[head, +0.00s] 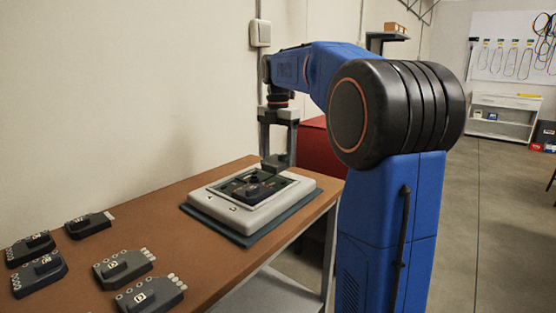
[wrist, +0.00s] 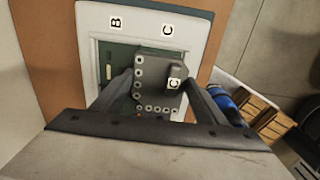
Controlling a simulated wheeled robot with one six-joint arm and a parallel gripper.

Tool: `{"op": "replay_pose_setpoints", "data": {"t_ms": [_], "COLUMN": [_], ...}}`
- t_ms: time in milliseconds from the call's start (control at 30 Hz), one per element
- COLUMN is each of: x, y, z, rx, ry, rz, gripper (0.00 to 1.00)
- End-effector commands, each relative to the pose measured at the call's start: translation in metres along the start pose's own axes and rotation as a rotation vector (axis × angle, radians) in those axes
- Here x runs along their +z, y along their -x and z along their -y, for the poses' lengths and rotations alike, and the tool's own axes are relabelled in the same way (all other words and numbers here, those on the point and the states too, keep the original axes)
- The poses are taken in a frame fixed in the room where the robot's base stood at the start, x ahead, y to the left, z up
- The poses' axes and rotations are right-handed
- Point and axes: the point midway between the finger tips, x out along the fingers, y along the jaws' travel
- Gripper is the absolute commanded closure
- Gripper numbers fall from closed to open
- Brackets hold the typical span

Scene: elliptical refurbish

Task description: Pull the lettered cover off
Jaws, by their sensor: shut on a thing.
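The lettered cover (wrist: 150,88) is a dark grey plate with a raised grip marked C and light round studs along two edges. In the wrist view it lies between my gripper's fingers (wrist: 165,84), over the C side of the open white housing (wrist: 91,18). My gripper (head: 277,165) is shut on the cover. In the head view it reaches down over the white housing (head: 215,207), whose dark inside is partly hidden by the fingers. I cannot tell whether the cover is seated or slightly raised.
The housing rests on a dark mat (head: 258,235) near the right end of a brown workbench (head: 195,245). Several similar dark lettered modules (head: 122,264) lie at the left of the bench. A wall stands behind. A red box (head: 312,145) is beyond the bench.

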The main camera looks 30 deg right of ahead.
Motion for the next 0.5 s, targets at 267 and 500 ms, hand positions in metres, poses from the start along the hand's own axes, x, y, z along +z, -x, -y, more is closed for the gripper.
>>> {"op": "replay_pose_setpoints", "data": {"t_ms": [267, 500], "x": [0.0, 0.0], "y": [0.018, 0.033], "z": [0.0, 0.0], "rx": [0.001, 0.001], "ry": [0.0, 0.0], "rz": [0.001, 0.001], "gripper": [0.89, 0.89]}}
